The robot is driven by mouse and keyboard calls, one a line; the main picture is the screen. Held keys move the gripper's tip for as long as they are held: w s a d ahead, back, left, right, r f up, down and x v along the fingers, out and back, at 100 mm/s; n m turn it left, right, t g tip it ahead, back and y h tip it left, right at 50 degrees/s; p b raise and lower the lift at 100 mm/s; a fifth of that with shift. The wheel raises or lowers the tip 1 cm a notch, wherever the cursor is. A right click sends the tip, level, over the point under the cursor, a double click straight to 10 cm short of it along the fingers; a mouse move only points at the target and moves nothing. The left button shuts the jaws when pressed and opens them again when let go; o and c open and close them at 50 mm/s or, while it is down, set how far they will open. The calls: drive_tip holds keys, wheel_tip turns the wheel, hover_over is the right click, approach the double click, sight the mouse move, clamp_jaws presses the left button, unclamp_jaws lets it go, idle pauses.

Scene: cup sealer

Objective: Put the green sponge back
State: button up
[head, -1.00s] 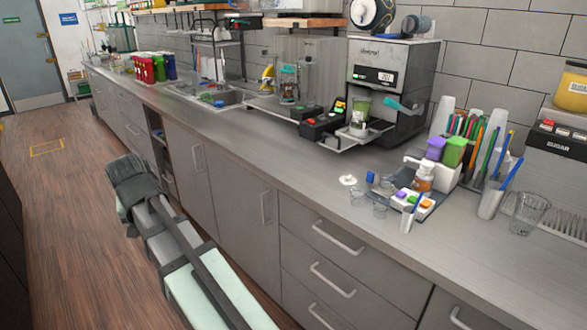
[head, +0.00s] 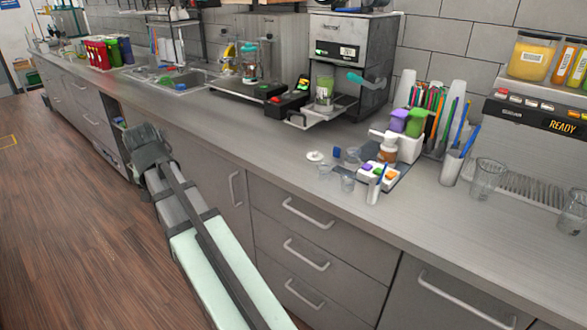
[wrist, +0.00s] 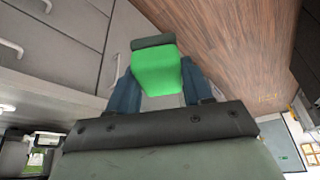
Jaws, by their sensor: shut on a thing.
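My gripper (wrist: 158,82) is shut on a bright green sponge (wrist: 154,68) with a dark grey layer at its far end. In the wrist view the sponge sits between the two blue-grey fingers. In the head view my gripper (head: 149,145) is at the lower left, in front of the drawer fronts and over the wooden floor. The sponge cannot be made out there. The sink (head: 196,80) is at the back left of the counter, with small green and blue items in it.
The long grey counter (head: 270,140) has a clear strip along its front. A cup sealer (head: 352,68) stands at the back. A white holder (head: 408,147) with purple and green blocks, small cups and a pen holder (head: 451,167) stand at right. Drawer handles (head: 306,213) stick out below.

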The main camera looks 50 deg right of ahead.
drive_tip(key=s+d+r+m+g, duration=0.1)
drive_tip(key=s+d+m, duration=0.3)
drive_tip(key=d, duration=0.9)
drive_tip(key=s+d+r+m+g+h, duration=0.1)
drive_tip(key=s+d+r+m, duration=0.1)
drive_tip(key=d, duration=1.2)
drive_tip(key=s+d+r+m+g+h, duration=0.1)
drive_tip(key=s+d+m, duration=0.4)
drive_tip(key=d, duration=0.9)
drive_tip(key=shift+s+r+m+g, duration=0.3)
drive_tip(key=shift+r+m+g, duration=0.05)
drive_tip(key=shift+m+g, duration=0.15)
drive_tip(key=shift+f, duration=4.85)
drive_tip(key=shift+f, duration=0.1)
drive_tip(key=o, duration=1)
